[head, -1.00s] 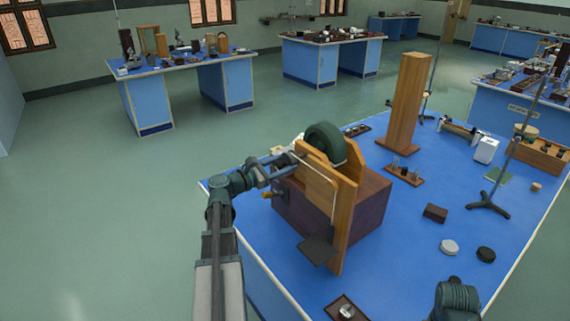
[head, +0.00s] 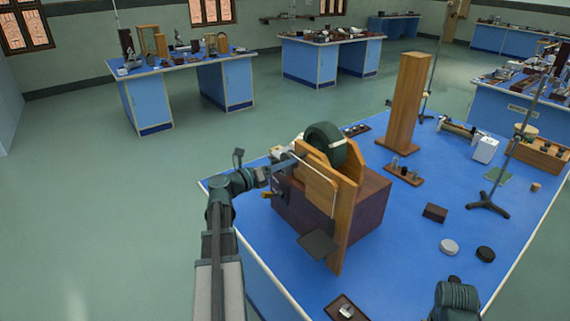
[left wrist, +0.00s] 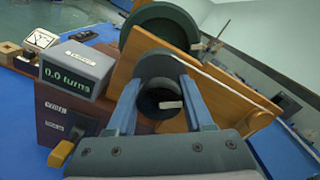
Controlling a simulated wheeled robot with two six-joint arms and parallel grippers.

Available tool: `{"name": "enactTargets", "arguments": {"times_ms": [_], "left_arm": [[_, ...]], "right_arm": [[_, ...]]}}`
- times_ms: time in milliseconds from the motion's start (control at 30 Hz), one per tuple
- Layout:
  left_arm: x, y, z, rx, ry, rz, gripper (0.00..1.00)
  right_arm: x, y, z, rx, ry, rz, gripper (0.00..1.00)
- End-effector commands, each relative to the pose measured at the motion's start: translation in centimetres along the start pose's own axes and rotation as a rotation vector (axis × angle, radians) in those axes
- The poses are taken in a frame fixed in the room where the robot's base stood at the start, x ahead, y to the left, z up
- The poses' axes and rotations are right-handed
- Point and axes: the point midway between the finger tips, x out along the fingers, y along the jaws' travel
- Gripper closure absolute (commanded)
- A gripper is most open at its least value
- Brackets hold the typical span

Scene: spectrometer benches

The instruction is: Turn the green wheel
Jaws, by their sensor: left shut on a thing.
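The large dark green wheel (head: 322,143) stands upright between wooden boards on a dark red-brown box (head: 372,205). It also shows at the top of the left wrist view (left wrist: 158,30), behind the board. A smaller dark round knob (left wrist: 160,103) with a white mark sits on the near side of the wooden board. My left gripper (left wrist: 162,84) is shut on this knob, one blue finger on each side. In the head view, my left gripper (head: 283,163) is at the board's upper left, and the knob is mostly hidden.
A grey counter (left wrist: 78,70) beside the gripper reads "0.0 turns". A yellow knob (left wrist: 60,153) sticks out of the box below it. A tall wooden post (head: 405,100) stands behind the apparatus. Small items lie on the blue bench (head: 400,265) to the right.

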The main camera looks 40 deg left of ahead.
Motion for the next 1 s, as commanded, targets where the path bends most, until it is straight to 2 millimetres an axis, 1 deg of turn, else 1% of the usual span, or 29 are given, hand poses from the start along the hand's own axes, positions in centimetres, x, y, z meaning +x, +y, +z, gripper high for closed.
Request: {"name": "enactTargets", "arguments": {"times_ms": [300, 600, 800, 1000], "left_arm": [[-0.02, -0.05, -0.01, -0.297, 0.0, 0.001, 1.0], [-0.03, -0.09, 0.0, -0.542, 0.0, 0.001, 1.0], [-0.03, -0.1, 0.01, -0.658, 0.0, 0.001, 1.0], [-0.03, -0.11, 0.02, -0.729, 0.0, 0.001, 1.0]], "right_arm": [[-0.04, 0.0, 0.0, 0.0, 0.0, 0.0, 0.5], [-0.07, 0.01, 0.0, 0.0, 0.0, 0.0, 0.5], [-0.09, 0.01, 0.01, 0.0, 0.0, 0.0, 0.5], [-0.1, 0.01, 0.01, 0.0, 0.0, 0.0, 0.5]]}}
